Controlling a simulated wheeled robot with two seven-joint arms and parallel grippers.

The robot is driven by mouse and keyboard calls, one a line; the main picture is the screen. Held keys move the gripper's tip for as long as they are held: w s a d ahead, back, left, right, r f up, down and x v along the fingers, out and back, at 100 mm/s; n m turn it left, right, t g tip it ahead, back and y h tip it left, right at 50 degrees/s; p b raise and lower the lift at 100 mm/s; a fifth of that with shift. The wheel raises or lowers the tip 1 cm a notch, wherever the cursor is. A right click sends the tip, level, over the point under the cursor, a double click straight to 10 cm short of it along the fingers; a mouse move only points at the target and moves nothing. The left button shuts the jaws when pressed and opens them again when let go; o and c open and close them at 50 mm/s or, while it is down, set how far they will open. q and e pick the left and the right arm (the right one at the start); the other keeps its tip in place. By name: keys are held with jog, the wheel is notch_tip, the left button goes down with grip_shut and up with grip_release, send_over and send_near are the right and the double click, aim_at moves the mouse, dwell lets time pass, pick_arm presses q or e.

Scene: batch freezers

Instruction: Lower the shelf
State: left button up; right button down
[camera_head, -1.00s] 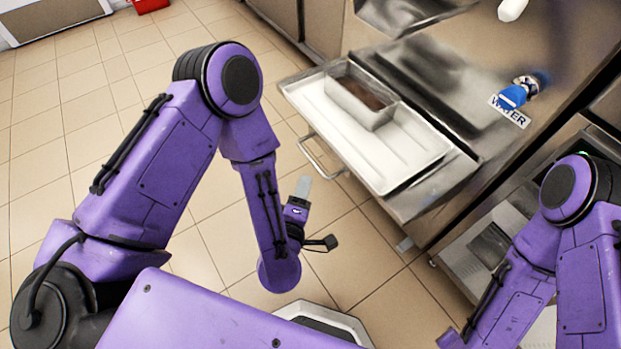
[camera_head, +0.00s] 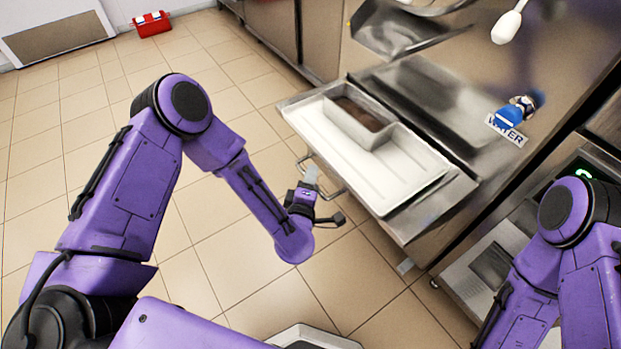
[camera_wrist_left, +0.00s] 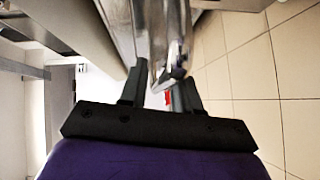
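The shelf (camera_head: 436,207) is a steel ledge folded out level from the front of the freezer, with a bent-rod handle (camera_head: 340,191) on its near left side. My left gripper (camera_head: 311,175) is at this handle. In the left wrist view its two dark fingers (camera_wrist_left: 158,95) stand apart, with shiny metal of the handle (camera_wrist_left: 172,62) between or just beyond them. I cannot tell whether they touch it. My right arm shows at the right edge, but its gripper is out of view.
A blue water tap (camera_head: 509,116) and a steel chute (camera_head: 385,35) are on the freezer front. A red box (camera_head: 152,24) is far off. The tiled floor at left is clear.

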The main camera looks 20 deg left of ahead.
pick_arm(q)
grip_shut()
notch_tip(320, 180, down, 12)
jog(key=b, duration=0.8)
jog(key=shift+s+f+b, duration=0.15)
jog(key=shift+b, duration=0.15)
jog(key=shift+o, duration=0.8)
grip_release()
jog(key=shift+f, duration=0.1)
jog(key=shift+o, duration=0.4)
jog(key=s+d+r+p, duration=0.1)
jog(key=s, duration=0.9)
jog(key=shift+d+r, duration=0.2)
jog(key=shift+r, duration=0.1)
